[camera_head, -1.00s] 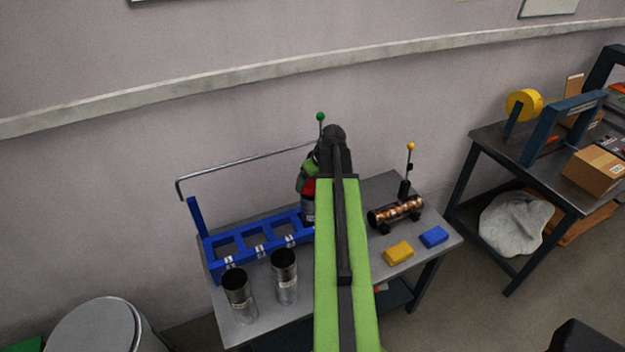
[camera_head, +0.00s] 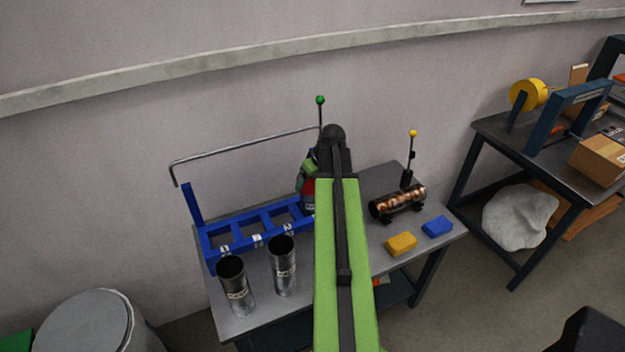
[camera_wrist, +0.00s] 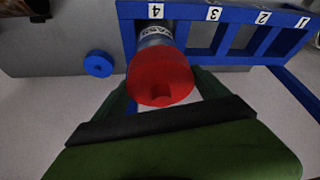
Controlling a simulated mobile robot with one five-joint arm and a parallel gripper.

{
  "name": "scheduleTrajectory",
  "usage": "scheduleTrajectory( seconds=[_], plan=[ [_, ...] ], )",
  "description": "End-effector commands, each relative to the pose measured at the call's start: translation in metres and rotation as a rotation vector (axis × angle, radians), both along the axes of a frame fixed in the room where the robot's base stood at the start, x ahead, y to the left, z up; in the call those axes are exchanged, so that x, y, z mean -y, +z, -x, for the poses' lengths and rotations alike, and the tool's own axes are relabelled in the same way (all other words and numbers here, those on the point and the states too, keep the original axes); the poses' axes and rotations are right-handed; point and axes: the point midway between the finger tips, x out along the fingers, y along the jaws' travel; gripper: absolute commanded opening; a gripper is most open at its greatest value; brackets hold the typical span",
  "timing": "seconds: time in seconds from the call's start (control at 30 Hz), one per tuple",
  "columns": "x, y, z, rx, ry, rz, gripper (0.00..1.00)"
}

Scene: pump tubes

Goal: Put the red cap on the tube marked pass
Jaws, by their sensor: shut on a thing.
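The red cap (camera_wrist: 160,78) is between the fingers of my gripper (camera_wrist: 165,92) in the wrist view. My gripper is shut on it. Directly behind the cap is a metal tube (camera_wrist: 155,32) with a white label reading PASS, in the blue rack's (camera_wrist: 183,12) slot marked 4. The cap overlaps the tube's end; I cannot tell whether it is seated or just above it. In the head view my gripper (camera_head: 307,172) is at the rack's right end, with the red cap (camera_head: 308,187) partly showing. My arm hides much of this spot.
Rack slots 1 to 3 look empty. Two open metal tubes (camera_head: 234,285) (camera_head: 282,265) stand in front of the rack. A blue cap (camera_wrist: 98,64) lies beside it. A copper coil unit (camera_head: 398,203), a yellow block (camera_head: 401,243) and a blue block (camera_head: 437,227) are right of my arm.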

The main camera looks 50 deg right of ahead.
Motion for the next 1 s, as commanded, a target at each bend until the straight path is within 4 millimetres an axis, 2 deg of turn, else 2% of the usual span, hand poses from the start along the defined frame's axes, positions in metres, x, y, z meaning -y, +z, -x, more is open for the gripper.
scheduleTrajectory(
  seconds=[0.13,0.17,0.27,0.53,0.67,0.87,1.0],
  plan=[
    [0.0,0.0,0.0,0.0,0.0,0.0,0.46],
    [0.0,0.0,0.0,0.0,0.0,0.0,0.85],
    [0.0,0.0,0.0,0.0,-0.001,0.0,0.99],
    [0.001,0.001,0.001,0.0,-0.001,0.0,1.0],
    [0.0,0.009,0.003,0.0,-0.001,0.0,1.0],
    [-0.002,0.042,0.015,0.0,-0.002,0.0,1.0],
    [-0.004,0.075,0.028,0.0,-0.002,-0.001,1.0]
  ],
)
